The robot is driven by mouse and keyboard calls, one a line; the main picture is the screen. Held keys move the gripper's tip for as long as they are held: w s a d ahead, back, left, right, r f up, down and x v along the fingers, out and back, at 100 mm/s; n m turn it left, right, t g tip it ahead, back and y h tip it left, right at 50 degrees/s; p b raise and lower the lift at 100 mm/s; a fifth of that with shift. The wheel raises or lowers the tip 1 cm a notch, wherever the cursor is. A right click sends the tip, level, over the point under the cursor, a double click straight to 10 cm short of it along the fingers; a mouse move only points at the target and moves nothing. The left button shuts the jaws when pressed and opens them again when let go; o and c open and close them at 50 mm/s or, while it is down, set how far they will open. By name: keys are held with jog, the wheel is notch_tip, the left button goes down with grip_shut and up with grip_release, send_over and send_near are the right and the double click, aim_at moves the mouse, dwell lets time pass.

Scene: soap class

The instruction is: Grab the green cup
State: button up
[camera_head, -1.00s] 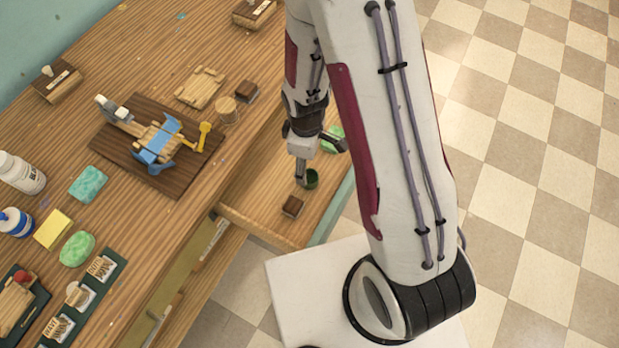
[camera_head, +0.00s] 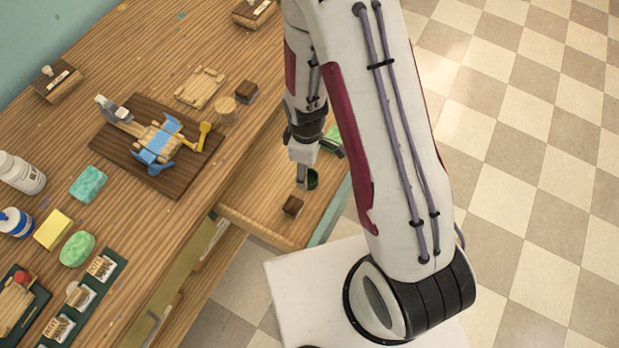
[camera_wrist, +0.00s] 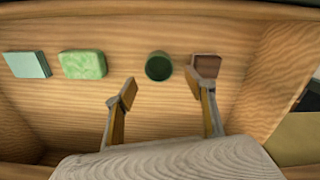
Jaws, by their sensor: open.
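The green cup (camera_wrist: 159,67) stands in the open drawer, dark green with its round mouth facing up. It also shows in the head view (camera_head: 312,179), partly hidden by my gripper. My gripper (camera_wrist: 167,92) is open and empty. In the wrist view its two fingers point toward the cup, which lies beyond and between the fingertips, a little nearer the middle. The right fingertip is close to a brown block (camera_wrist: 206,66); I cannot tell whether they touch.
The drawer (camera_wrist: 220,30) has wooden walls close around. A green soap (camera_wrist: 82,65) and a pale green block (camera_wrist: 27,64) lie left of the cup in the wrist view. The worktop (camera_head: 110,225) beside the drawer holds soaps, bottles and a wooden board (camera_head: 180,183).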

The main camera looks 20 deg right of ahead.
aim_at(310, 182)
jog(key=shift+f, duration=0.1)
dwell(0.3)
jog(key=shift+s+d+f, duration=0.1)
jog(key=shift+d+f, duration=0.1)
jog(key=shift+f, duration=0.55)
jog(key=shift+s+d+f, duration=0.1)
jog(key=shift+d+f, duration=0.05)
jog(key=shift+f, duration=1.65)
jog(key=c, duration=1)
